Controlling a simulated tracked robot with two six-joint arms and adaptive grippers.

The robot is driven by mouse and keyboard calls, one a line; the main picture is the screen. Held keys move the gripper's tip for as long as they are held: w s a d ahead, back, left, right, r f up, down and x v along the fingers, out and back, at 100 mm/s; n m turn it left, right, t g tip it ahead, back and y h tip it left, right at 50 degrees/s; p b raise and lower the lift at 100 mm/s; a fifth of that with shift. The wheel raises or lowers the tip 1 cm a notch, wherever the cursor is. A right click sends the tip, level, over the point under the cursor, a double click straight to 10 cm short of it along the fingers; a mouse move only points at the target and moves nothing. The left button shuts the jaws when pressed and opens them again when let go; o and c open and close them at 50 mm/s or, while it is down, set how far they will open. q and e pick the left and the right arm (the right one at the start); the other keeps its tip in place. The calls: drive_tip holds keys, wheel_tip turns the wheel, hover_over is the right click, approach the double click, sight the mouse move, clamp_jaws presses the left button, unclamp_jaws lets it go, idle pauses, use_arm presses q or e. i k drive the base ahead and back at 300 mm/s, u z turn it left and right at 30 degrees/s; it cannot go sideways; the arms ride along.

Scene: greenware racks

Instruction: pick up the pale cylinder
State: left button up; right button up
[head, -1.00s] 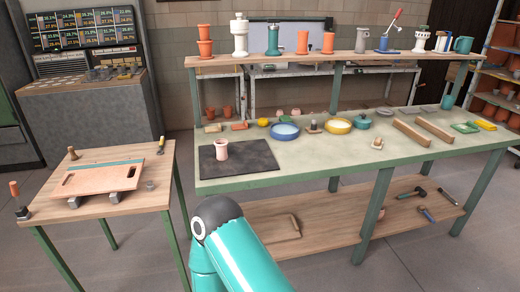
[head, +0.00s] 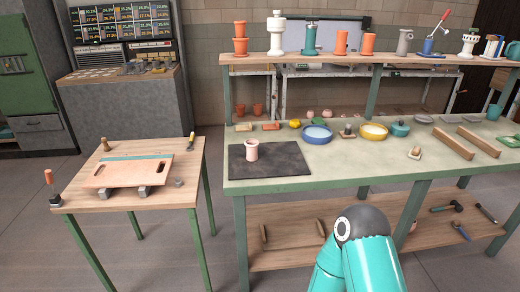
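A pale pinkish cylinder (head: 252,150) stands upright on a dark mat (head: 285,164) at the left end of the green-edged workbench (head: 350,168). It looks hollow, with an open top. Nothing touches it except the mat below. A teal arm link of mine with a dark joint shows at the bottom, right of the cylinder and in front of the bench. Neither of my grippers is in the head view, so I cannot see their fingers.
A small wooden table (head: 185,160) with a pinkish board (head: 128,172) stands at left, with a floor gap before the bench. Blue (head: 317,134) and yellow (head: 373,132) bowls sit right of the mat. A shelf (head: 400,60) with pots runs above the bench.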

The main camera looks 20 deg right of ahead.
sight(251, 145)
drive_tip(key=i, duration=0.9)
